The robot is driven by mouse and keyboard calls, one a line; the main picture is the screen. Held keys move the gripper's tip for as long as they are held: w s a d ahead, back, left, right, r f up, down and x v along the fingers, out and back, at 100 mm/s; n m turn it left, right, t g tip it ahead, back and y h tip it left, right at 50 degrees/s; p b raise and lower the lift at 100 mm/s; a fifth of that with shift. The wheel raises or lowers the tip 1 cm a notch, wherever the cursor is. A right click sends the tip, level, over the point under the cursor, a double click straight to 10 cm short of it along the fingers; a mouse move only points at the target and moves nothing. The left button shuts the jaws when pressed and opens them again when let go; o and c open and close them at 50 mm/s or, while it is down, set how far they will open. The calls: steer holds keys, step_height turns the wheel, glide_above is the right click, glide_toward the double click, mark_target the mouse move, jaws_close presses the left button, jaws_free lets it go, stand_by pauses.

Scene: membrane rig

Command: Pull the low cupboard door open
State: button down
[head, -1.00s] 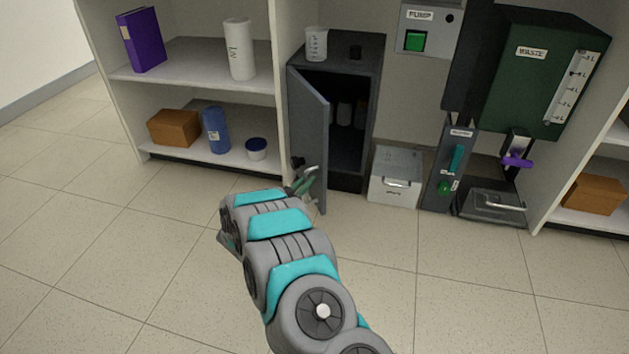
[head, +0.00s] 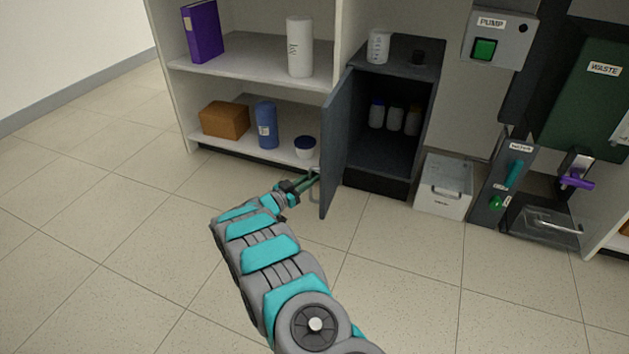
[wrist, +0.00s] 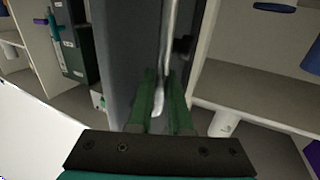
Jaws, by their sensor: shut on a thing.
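The low cupboard (head: 395,75) is a dark grey box at the foot of the shelving. Its door (head: 338,145) is hinged on the left and stands wide open, swung out towards the left. Several bottles (head: 394,117) show inside. A silver bar handle (head: 313,186) is on the door's outer face. My gripper (head: 312,181) is at this handle, left of the door. In the wrist view its green fingers (wrist: 160,105) are shut around the lower part of the handle (wrist: 167,45), with the door (wrist: 128,55) behind.
A white box with a handle (head: 444,187) stands right of the cupboard. A blue bottle (head: 266,125), a small tub (head: 305,147) and a brown box (head: 225,120) are on the low shelf at left. A beaker (head: 378,46) stands on the cupboard. The floor in front is clear.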

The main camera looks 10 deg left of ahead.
steer(key=shift+w+a+h, duration=0.2)
steer(key=shift+a+h, duration=0.1)
steer(key=shift+a, duration=0.1)
steer(key=c, duration=0.8)
jaws_free()
steer(key=shift+c, duration=0.2)
steer(key=v, duration=0.7)
steer(key=shift+s+a+p, duration=0.3)
steer(key=shift+r, duration=0.15)
